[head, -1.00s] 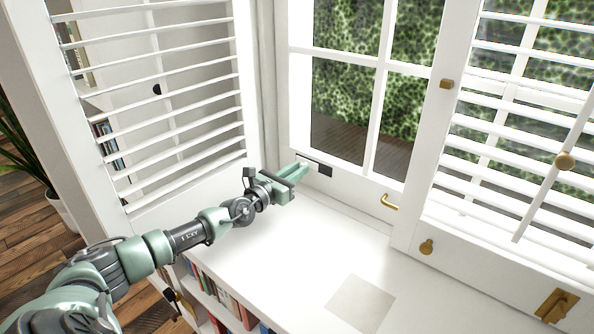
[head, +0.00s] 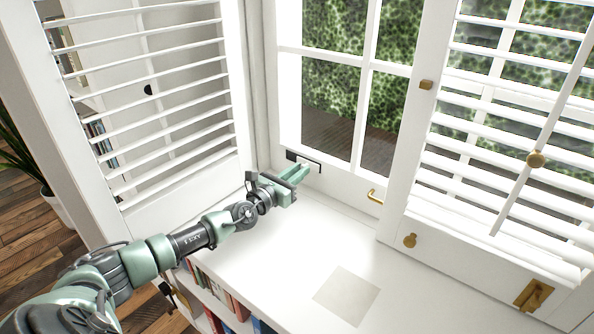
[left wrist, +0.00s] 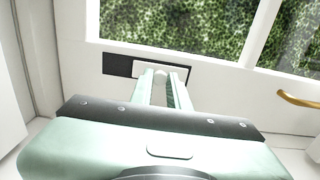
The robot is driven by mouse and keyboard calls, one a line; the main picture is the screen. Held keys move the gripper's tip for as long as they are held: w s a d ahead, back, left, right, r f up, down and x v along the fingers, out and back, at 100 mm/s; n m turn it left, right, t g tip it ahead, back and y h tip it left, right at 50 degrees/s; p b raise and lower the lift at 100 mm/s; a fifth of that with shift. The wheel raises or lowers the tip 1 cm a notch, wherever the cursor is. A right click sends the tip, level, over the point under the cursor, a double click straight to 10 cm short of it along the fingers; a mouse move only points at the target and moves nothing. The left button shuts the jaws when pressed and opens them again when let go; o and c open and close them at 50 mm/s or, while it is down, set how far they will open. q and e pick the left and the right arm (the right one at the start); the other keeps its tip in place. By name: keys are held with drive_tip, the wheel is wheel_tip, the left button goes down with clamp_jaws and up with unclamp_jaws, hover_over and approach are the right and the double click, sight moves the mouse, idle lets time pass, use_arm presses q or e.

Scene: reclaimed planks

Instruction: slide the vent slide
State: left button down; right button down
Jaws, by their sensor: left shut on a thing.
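The vent slide (left wrist: 182,71) is a small white plate in a dark slot (left wrist: 117,65) on the window's bottom rail. In the left wrist view the slot shows dark to the left of the plate. In the head view the dark slot (head: 291,155) also shows left of the gripper. My left gripper (head: 307,172) is at the slide, its green fingers shut on the slide's small white knob. In the left wrist view the fingertips (left wrist: 160,80) stand either side of the knob, which they partly hide. My right gripper is not in view.
A white sill (head: 260,250) with a pale square (head: 347,296) lies below. A brass handle (head: 375,197) is on the rail right of the gripper. Louvred shutters (head: 165,120) stand left and right. Books (head: 235,308) sit under the sill.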

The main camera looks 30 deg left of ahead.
use_arm(q)
drive_tip(key=shift+d+f, duration=0.1)
drive_tip(key=shift+d, duration=0.15)
drive_tip(key=c, duration=1.3)
unclamp_jaws()
drive_tip(key=shift+c, duration=0.2)
